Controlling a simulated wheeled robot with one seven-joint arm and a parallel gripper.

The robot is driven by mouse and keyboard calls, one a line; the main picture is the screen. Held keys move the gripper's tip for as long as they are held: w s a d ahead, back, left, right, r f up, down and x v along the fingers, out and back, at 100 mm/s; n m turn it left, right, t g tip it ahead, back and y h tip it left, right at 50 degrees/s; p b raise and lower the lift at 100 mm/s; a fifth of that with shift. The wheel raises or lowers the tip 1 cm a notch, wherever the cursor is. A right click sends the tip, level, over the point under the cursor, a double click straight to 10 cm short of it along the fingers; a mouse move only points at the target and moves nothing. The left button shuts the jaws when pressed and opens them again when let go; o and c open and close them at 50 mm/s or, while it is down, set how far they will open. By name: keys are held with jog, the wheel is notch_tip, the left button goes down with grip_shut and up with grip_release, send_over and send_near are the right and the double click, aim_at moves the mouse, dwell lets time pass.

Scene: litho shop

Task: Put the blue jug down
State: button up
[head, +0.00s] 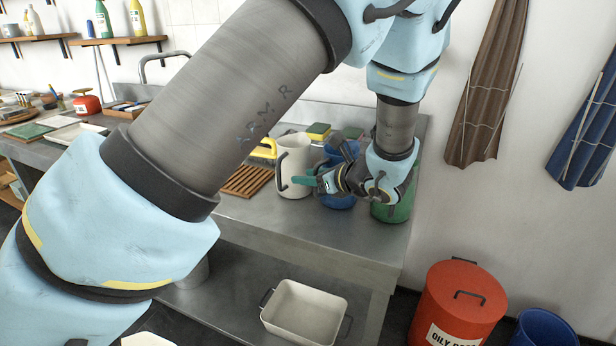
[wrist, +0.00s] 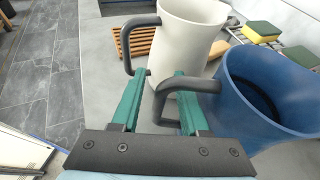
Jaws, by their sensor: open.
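The blue jug (head: 338,202) stands upright on the metal counter, partly hidden behind my gripper (head: 308,181) in the head view. In the wrist view the blue jug (wrist: 262,95) is at the right, its open mouth facing up. Its dark handle reaches left over my right finger, and its upright grip lies between the two green fingers. My gripper (wrist: 160,76) is open, with a gap on the left side of the handle. The jug's base is outside the wrist view.
A cream jug (head: 294,168) with a dark handle stands close beside the blue one, just beyond my fingertips in the wrist view (wrist: 187,45). A green jug (head: 395,207) is at the right. A wooden rack (head: 246,181) and sponges (head: 318,131) lie behind. The front counter (head: 300,235) is clear.

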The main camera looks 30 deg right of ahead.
jog(key=shift+r, duration=0.1)
jog(key=shift+s+d+r, duration=0.1)
jog(key=shift+s, duration=0.05)
jog(key=b+v, duration=0.3)
jog(key=v, duration=0.8)
jog(key=shift+s+r, duration=0.2)
jog(key=shift+s, duration=0.1)
jog(key=w+a+f+n+g+y, duration=0.1)
jog(key=w+a+f+n+g, duration=0.2)
jog(key=a, duration=0.4)
jog(key=w+a+n+g+y, duration=0.1)
jog(key=w+a+n+g, duration=0.15)
jog(key=a+n, duration=0.35)
jog(key=w+a+f+n+g, duration=0.2)
jog(key=a+g, duration=0.2)
jog(key=a, duration=0.3)
jog(key=s+a+n+g+h, duration=0.2)
jog(key=a+n+h, duration=0.3)
jog(key=a+n, duration=1.4)
jog(key=shift+f+n+h, duration=0.35)
jog(key=shift+n+h, duration=0.05)
jog(key=shift+n, duration=0.4)
jog(key=shift+o, duration=0.3)
jog(key=shift+a, duration=0.15)
